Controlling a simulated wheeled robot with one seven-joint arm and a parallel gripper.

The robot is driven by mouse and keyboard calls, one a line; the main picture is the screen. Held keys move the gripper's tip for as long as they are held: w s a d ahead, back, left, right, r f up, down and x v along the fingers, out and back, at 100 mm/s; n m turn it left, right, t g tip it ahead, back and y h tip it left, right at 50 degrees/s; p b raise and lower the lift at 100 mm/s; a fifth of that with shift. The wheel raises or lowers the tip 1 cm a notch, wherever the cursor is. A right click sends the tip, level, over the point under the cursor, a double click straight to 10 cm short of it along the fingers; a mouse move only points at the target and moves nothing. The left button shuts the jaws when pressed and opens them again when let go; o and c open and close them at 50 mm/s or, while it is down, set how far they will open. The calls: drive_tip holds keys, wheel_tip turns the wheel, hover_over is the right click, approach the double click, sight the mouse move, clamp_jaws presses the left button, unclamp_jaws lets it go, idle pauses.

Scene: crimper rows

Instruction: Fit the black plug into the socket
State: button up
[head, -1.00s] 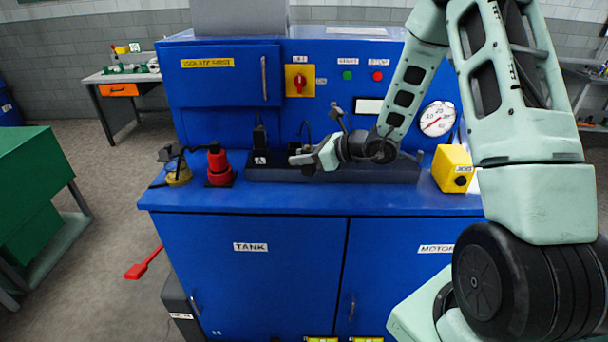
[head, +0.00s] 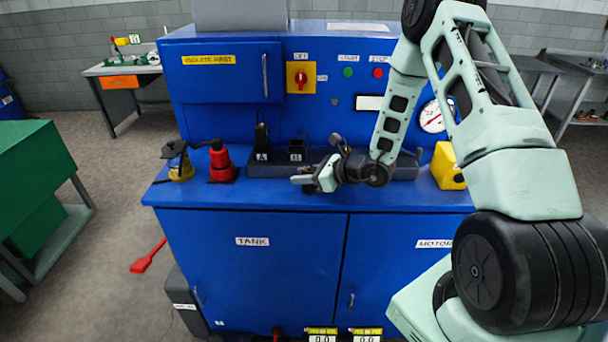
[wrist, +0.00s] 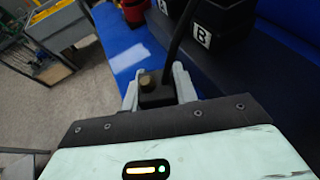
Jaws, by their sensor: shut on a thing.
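My gripper (head: 303,181) is in front of the black socket strip (head: 340,166), above the front part of the blue bench top. In the wrist view it is shut on the black plug (wrist: 156,92), a dark block with a brass-coloured knob and a black cable rising from it. In the head view the plug is hard to make out. The strip has a place marked A (head: 262,145), with a black upright plug and cable in it, and a black socket marked B (head: 296,149). The B label also shows in the wrist view (wrist: 202,37), apart from the held plug.
A red connector (head: 221,164) and a yellow one with a black part (head: 180,167) stand left of the strip. A yellow box (head: 448,166) stands at the right. The blue panel (head: 222,118) rises behind. The front strip of the bench top (head: 250,192) is clear.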

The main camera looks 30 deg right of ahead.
drive_tip(key=shift+f, duration=0.2)
drive_tip(key=o, duration=1)
drive_tip(key=shift+r, duration=0.1)
